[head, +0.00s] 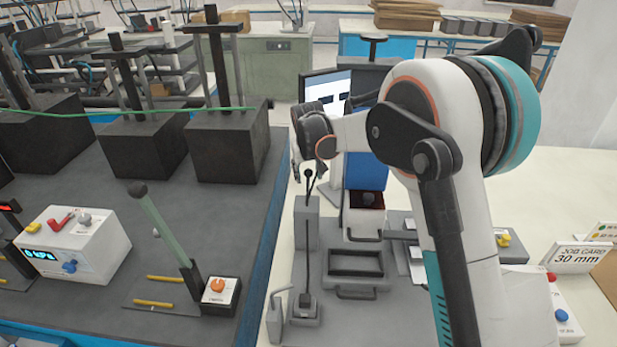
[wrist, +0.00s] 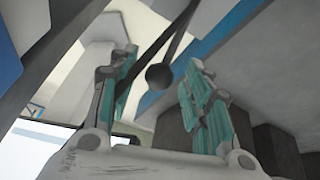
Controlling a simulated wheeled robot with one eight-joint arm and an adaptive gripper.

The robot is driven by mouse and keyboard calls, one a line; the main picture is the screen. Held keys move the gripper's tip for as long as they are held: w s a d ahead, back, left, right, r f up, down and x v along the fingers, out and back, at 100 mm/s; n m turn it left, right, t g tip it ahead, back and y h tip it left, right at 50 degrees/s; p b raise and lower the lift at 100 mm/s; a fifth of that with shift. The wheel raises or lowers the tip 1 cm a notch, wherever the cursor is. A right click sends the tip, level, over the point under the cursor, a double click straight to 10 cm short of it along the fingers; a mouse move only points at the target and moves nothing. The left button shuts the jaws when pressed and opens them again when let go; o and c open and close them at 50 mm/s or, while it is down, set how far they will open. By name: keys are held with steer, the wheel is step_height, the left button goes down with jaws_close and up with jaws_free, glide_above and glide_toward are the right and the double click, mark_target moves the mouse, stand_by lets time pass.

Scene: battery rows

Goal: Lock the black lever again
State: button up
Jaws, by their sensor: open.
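The black lever (head: 308,235) stands nearly upright on a grey base block (head: 305,308) on the bench fixture, with a ball knob at its top. My gripper (head: 308,170) is at the top of the lever, beside the knob. In the wrist view, a dark ball knob (wrist: 158,77) shows between the two teal-padded fingers of my gripper (wrist: 161,62). The fingers stand apart, with visible gaps around the knob. Dark rods run from near the knob. Contact between fingers and knob cannot be told. The lever's lock point cannot be made out.
Left on the dark bench are a green-handled lever (head: 165,235), an orange-knobbed box (head: 220,295) and a white control box (head: 75,245). A grey tray (head: 355,275) lies right of the black lever. A job card (head: 580,257) stands at the far right. Dark blocks (head: 228,145) stand behind.

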steer(key=shift+x, duration=1.1)
jaws_close()
